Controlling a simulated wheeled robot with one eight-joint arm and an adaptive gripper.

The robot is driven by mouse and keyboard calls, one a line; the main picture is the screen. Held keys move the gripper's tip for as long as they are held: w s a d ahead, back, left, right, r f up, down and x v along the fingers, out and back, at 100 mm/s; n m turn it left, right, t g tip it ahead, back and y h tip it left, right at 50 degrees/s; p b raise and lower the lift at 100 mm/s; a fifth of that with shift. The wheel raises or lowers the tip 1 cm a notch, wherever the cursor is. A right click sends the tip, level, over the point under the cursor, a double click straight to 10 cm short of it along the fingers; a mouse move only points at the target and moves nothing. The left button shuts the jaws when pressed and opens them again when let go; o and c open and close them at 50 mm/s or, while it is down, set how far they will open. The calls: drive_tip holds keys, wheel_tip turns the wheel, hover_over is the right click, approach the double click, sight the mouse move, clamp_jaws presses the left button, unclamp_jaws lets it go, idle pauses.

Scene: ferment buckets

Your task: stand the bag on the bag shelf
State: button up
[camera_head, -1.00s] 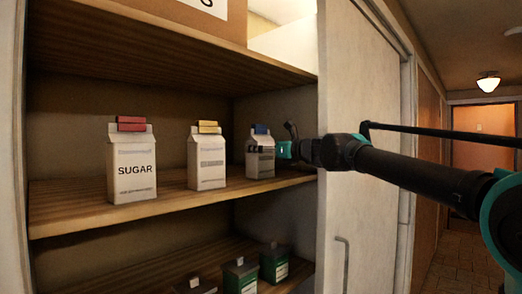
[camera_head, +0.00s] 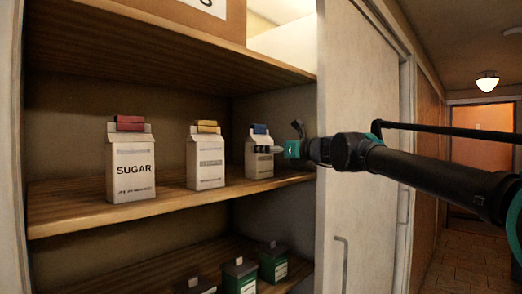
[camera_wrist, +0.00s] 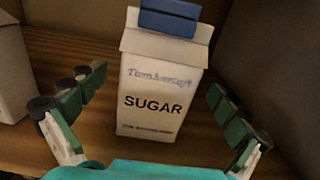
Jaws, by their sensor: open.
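A white bag with a blue clip (camera_head: 259,163) stands upright on the middle shelf (camera_head: 200,197), at its right end near the side wall. It fills the middle of the wrist view (camera_wrist: 160,95), where its front reads SUGAR. My gripper (camera_head: 277,150) is in front of the bag and comes in from the right in the head view. In the wrist view my gripper (camera_wrist: 156,82) is open, with one finger to the left of the bag and one to the right. Clear gaps show between both fingers and the bag.
A bag with a red clip (camera_head: 131,165) and a bag with a yellow clip (camera_head: 206,162) stand to the left on the same shelf. Dark green containers (camera_head: 240,275) stand on the shelf below. A pale door panel (camera_head: 355,150) is right of the opening.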

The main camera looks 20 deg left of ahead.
drive_tip(key=v, duration=0.4)
drive_tip(key=shift+d, duration=0.1)
drive_tip(key=shift+c, duration=0.2)
idle(1.1)
